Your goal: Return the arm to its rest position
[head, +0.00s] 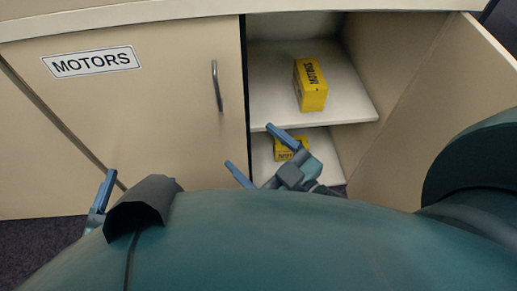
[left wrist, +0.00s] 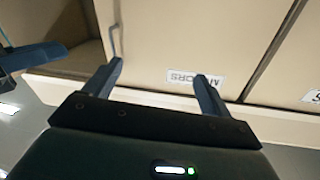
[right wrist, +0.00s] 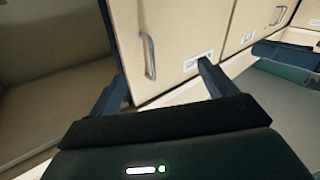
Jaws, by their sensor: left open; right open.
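My left gripper (head: 106,190) is at the lower left, in front of the closed cabinet door; a dark part of my arm hides some of it. In the left wrist view its fingers (left wrist: 160,70) are apart with nothing between them. My right gripper (head: 260,156) is in front of the open cabinet's lower part, fingers apart and empty. It partly covers the lower yellow box. In the right wrist view its fingers (right wrist: 163,80) are spread, with the door behind them.
The closed door (head: 150,110) bears a MOTORS label (head: 92,61) and a handle (head: 216,86). In the open compartment, one yellow box (head: 310,86) stands on the upper shelf (head: 350,102) and another yellow box (head: 284,155) below. The open door (head: 440,110) stands at the right.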

